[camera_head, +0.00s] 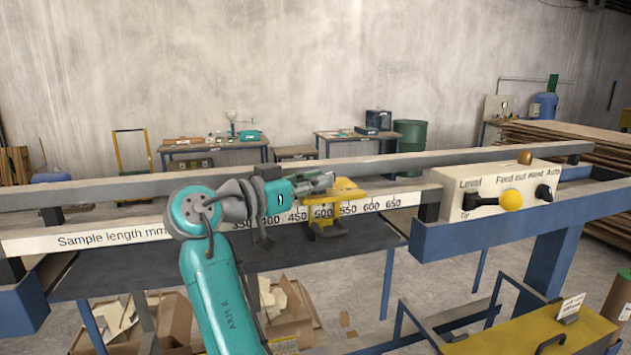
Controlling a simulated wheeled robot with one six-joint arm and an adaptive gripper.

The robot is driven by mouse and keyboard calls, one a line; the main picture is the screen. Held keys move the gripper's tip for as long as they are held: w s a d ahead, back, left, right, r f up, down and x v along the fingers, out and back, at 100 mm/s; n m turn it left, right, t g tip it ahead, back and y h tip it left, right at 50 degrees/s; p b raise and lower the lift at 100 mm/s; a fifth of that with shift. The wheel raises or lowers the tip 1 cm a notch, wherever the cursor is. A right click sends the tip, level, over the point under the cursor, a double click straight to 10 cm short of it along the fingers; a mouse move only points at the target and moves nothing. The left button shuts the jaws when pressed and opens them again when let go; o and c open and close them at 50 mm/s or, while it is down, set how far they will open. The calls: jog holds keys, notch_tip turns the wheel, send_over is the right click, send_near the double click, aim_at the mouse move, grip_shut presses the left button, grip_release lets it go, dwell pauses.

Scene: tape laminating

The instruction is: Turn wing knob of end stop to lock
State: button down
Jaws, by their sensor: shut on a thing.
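The end stop (345,191) is a yellow block mounted on the white sample-length scale, around the 500 mark. My gripper (328,180) is at the upper left side of the end stop, with its fingers shut on a part there. That part is most likely the wing knob, but the fingers hide it and its angle cannot be made out. My teal arm reaches up from the bottom of the picture and bends right toward the end stop.
The scale rail (110,236) runs across in front of me, with a parallel grey rail (400,162) behind it. A control box (500,190) with a yellow ball lever and black knobs stands right. A dark table (350,258) and cardboard boxes (120,325) lie below.

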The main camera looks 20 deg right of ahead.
jog(key=c, duration=1.2)
grip_release()
jog(key=shift+o, duration=0.2)
jog(key=shift+a, duration=0.1)
jog(key=v, duration=1.1)
jog(key=shift+a, duration=0.4)
jog(key=shift+s+f, duration=0.1)
